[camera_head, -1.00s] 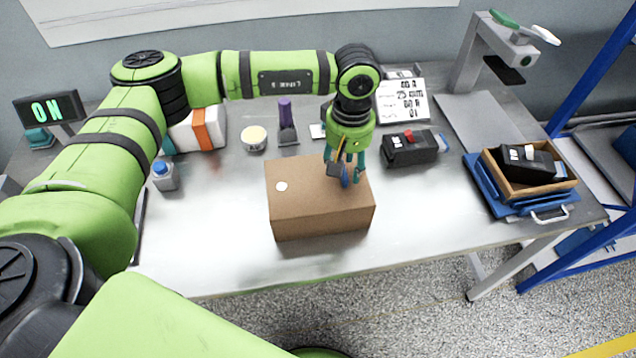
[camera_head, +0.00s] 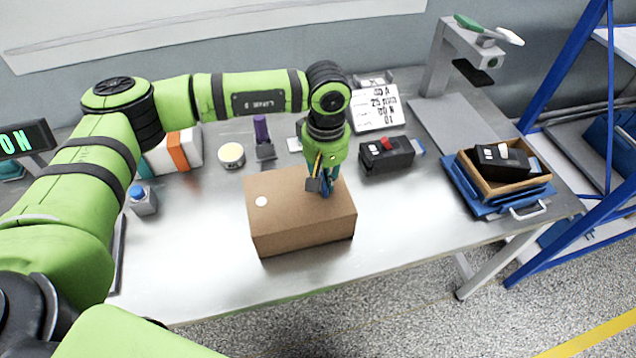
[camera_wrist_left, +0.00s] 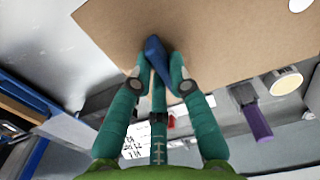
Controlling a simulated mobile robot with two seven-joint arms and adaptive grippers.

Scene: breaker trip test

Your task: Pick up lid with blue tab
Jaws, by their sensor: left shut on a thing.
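The lid (camera_head: 280,208) is the brown cardboard-coloured top of a box on the metal table, with a white round spot at its left. Its blue tab (camera_wrist_left: 156,58) stands up between the fingertips in the left wrist view. My left gripper (camera_head: 322,188) comes down from above onto the right part of the lid. In the left wrist view my left gripper (camera_wrist_left: 160,75) is shut on the blue tab. The lid still sits on the box, with no gap visible. My right gripper is not in view.
A black breaker with a red switch (camera_head: 386,154) lies right of the box. A wooden tray (camera_head: 520,187) with another breaker sits on blue trays (camera_head: 478,200) at right. A purple-handled tool (camera_head: 262,138), a round tin (camera_head: 231,155) and a small bottle (camera_head: 142,201) stand left and behind. The front table area is clear.

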